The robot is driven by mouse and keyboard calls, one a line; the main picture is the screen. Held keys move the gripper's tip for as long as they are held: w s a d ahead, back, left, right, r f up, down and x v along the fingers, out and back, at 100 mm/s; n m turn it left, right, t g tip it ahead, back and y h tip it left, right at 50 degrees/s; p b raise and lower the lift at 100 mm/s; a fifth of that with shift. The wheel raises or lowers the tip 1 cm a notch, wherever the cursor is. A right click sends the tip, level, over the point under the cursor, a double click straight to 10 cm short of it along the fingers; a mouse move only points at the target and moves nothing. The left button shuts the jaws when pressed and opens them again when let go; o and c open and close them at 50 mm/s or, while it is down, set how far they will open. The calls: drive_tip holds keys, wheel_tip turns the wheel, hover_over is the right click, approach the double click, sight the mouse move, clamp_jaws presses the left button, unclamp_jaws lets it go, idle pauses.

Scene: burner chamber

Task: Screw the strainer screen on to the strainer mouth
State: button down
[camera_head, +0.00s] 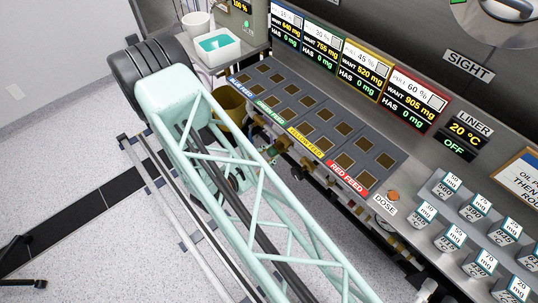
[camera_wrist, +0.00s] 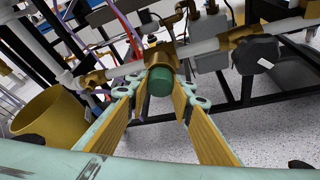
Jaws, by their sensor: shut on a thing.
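In the wrist view, my gripper (camera_wrist: 160,84) has its two gold-padded fingers on either side of a short green round piece, which I take to be the strainer screen (camera_wrist: 160,82). The fingertips are shut on it. Its far end meets the brass strainer mouth (camera_wrist: 163,56) in line. How far it is seated or threaded cannot be seen. In the head view, my arm covers most of this area, and the screen cannot be made out there.
A brass-coloured bucket (camera_wrist: 50,112) stands at the left in the wrist view. Pale pipes, a dark knob (camera_wrist: 256,54) and black frame bars surround the strainer. In the head view, the feed panel (camera_head: 318,130) lies above the pipework; open floor is at left.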

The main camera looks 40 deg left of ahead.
drive_tip(key=shift+d+m+y, duration=0.1)
drive_tip(key=shift+m+y, duration=0.2)
drive_tip(key=shift+m, duration=0.3)
idle(0.3)
drive_tip(key=c, duration=2.2)
unclamp_jaws()
drive_tip(key=shift+s+r, duration=0.1)
drive_tip(key=shift+s, duration=0.05)
drive_tip(key=shift+v, duration=5.8)
